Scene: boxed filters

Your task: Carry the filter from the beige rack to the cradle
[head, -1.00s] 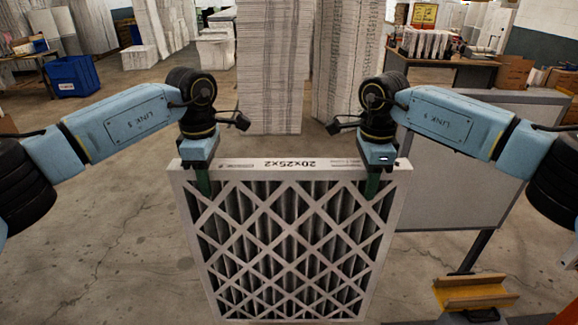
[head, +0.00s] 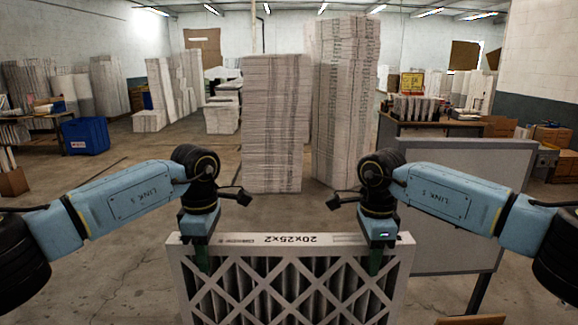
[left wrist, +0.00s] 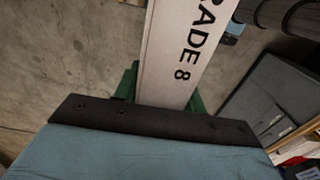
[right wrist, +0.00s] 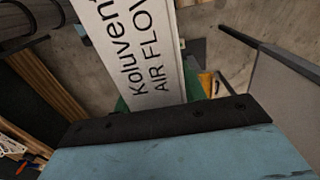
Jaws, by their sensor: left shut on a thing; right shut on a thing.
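The filter (head: 290,290) is a white-framed panel with dark pleats behind a diagonal lattice, printed 20x25x2 on its top edge. It hangs upright between my grippers in the head view, its lower part cut off. My left gripper (head: 203,257) is shut on the top edge near the left corner. My right gripper (head: 376,257) is shut on it near the right corner. The filter's printed edge also shows in the left wrist view (left wrist: 178,50) and the right wrist view (right wrist: 135,45). A yellow piece (head: 472,320), perhaps the cradle, barely shows at bottom right. I cannot identify the beige rack.
A grey panel (head: 455,200) stands close on the right, behind my right arm. Tall stacks of boxed filters (head: 275,125) stand ahead. A blue bin (head: 85,136) and a cluttered table (head: 432,125) are farther back. Open concrete floor lies at left.

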